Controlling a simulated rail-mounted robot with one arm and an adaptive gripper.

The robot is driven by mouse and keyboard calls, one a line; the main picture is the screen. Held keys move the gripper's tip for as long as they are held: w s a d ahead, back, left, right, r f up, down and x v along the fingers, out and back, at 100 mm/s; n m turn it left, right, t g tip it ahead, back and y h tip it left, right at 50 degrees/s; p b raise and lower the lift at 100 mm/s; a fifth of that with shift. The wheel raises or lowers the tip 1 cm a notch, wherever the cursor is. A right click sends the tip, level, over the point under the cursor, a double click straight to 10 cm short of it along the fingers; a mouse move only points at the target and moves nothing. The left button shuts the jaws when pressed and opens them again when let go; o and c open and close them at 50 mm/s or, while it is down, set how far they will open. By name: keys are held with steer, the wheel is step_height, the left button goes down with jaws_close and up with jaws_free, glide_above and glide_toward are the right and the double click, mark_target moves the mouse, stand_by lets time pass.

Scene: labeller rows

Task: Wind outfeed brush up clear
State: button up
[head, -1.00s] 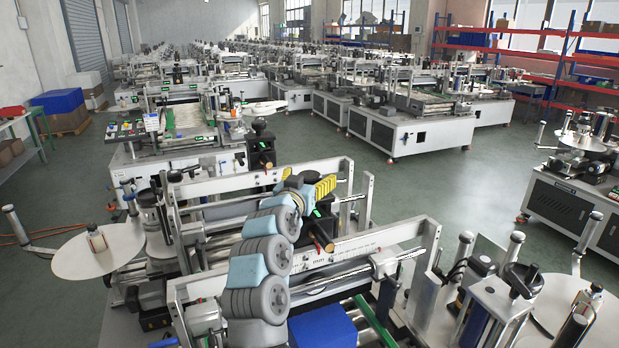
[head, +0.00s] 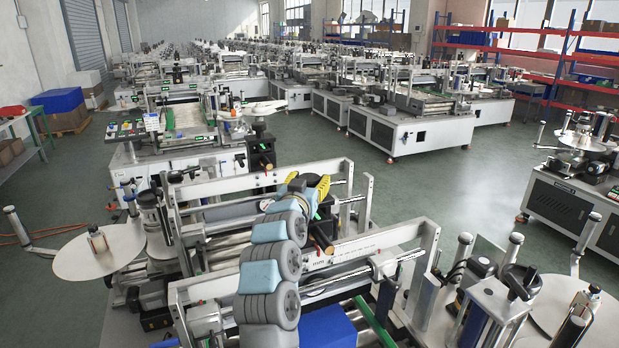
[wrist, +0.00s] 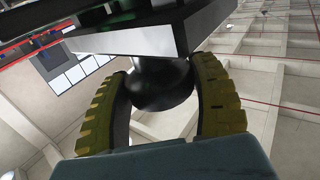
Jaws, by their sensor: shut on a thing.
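My gripper (head: 312,184) has yellow ribbed fingers and is over the near machine, between its two cross beams. In the wrist view my gripper (wrist: 165,105) is shut on a round black knob (wrist: 162,84), one finger on each side. The knob adjoins a dark block with a pale metal edge (wrist: 130,38). In the head view a black adjuster block (head: 325,212) with a small green display shows beside the gripper, and the knob is hidden by the fingers and wrist. I cannot make out the outfeed brush itself.
The near cross beam (head: 345,250) with a scale and the far beam (head: 230,186) flank my arm. A blue box (head: 327,328) lies on the rollers below. A label reel disc (head: 98,250) stands at left. Open green floor (head: 470,185) lies at right.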

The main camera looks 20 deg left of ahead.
steer(key=y+p, duration=0.1)
steer(key=n+y+p, duration=0.1)
steer(key=shift+d+r+n+g+y, duration=0.2)
steer(key=shift+n+g+y, duration=0.1)
steer(key=shift+f+n+y, duration=0.15)
steer(key=shift+n+y, duration=0.35)
steer(key=shift+y, duration=0.2)
steer(key=shift+f+n+g+y+b, duration=0.1)
steer(key=shift+n+g+y+b, duration=0.35)
steer(key=shift+y, duration=0.45)
steer(key=n+y+b, duration=0.1)
steer(key=b, duration=0.1)
steer(key=n+g+y+b, duration=0.1)
steer(key=b, duration=0.1)
steer(key=n+g+y+b, duration=0.1)
steer(key=b, duration=0.1)
steer(key=shift+f, duration=0.25)
steer(key=n+g+y+b, duration=0.2)
steer(key=b, duration=0.2)
steer(key=shift+a+r+g+y, duration=0.15)
steer(key=shift+g+y, duration=0.1)
steer(key=shift+y, duration=0.15)
steer(key=shift+b, duration=0.5)
steer(key=shift+a+r+n+g+y+b, duration=0.1)
steer(key=shift+r+n+g+y+b, duration=0.05)
steer(key=shift+n+g+y+b, duration=1.1)
steer(key=shift+h, duration=0.25)
